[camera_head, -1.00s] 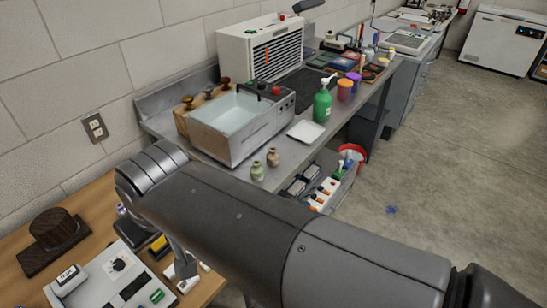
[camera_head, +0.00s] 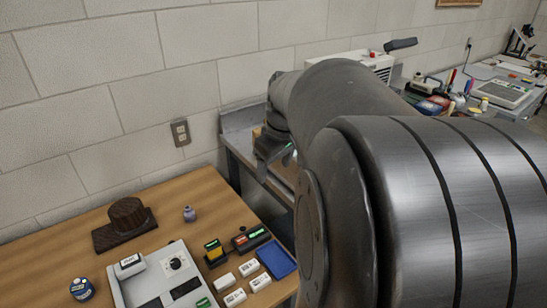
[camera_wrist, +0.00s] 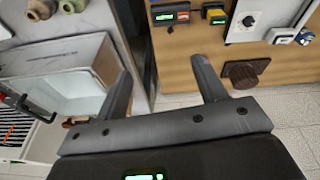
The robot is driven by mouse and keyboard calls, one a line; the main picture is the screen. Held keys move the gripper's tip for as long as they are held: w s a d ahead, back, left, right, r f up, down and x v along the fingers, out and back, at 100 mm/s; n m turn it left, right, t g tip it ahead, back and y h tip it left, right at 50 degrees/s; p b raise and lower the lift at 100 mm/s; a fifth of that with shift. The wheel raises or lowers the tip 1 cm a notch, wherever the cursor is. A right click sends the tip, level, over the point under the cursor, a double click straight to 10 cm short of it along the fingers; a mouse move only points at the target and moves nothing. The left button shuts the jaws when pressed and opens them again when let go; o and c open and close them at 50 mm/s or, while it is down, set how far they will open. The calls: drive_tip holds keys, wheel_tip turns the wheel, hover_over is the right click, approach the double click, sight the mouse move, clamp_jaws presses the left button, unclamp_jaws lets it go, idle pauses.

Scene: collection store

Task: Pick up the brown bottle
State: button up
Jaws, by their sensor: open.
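A small brown bottle (camera_wrist: 40,9) stands at the top left of the wrist view, cut by the picture edge. An olive-green bottle (camera_wrist: 72,5) stands close beside it, also partly cut off. In the head view my gripper (camera_head: 267,160) is near the wall, and my arm hides the bottles and most of the bench.
The wooden table (camera_head: 165,235) holds a dark hat block (camera_head: 127,215), a small purple bottle (camera_head: 189,214), a blue tray (camera_head: 276,260), small white boxes and a grey instrument (camera_head: 158,280). A socket (camera_head: 180,132) is on the wall.

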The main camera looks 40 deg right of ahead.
drive_tip(key=d+f+g, duration=0.1)
drive_tip(key=d+f, duration=0.1)
drive_tip(key=d, duration=0.6)
drive_tip(key=s+d+f+n+g, duration=0.1)
drive_tip(key=d+f, duration=0.2)
drive_tip(key=d, duration=0.5)
drive_tip(key=s+d+f, duration=0.1)
drive_tip(key=d+f, duration=0.2)
drive_tip(key=d, duration=0.5)
drive_tip(key=shift+s+d+f+n+g, duration=0.1)
drive_tip(key=shift+d+n+g, duration=0.05)
drive_tip(key=shift+n+g, duration=0.25)
drive_tip(key=f, duration=0.5)
drive_tip(key=shift+s+d+f, duration=0.15)
drive_tip(key=shift+d, duration=0.05)
drive_tip(key=shift+s+a+f, duration=0.1)
drive_tip(key=shift+s+f, duration=0.05)
drive_tip(key=shift+f, duration=1.3)
drive_tip(key=shift+s+a+f, duration=0.1)
drive_tip(key=shift+f, duration=1.3)
drive_tip(key=shift+c, duration=0.6)
drive_tip(key=c, duration=1)
drive_tip(key=shift+r, duration=0.1)
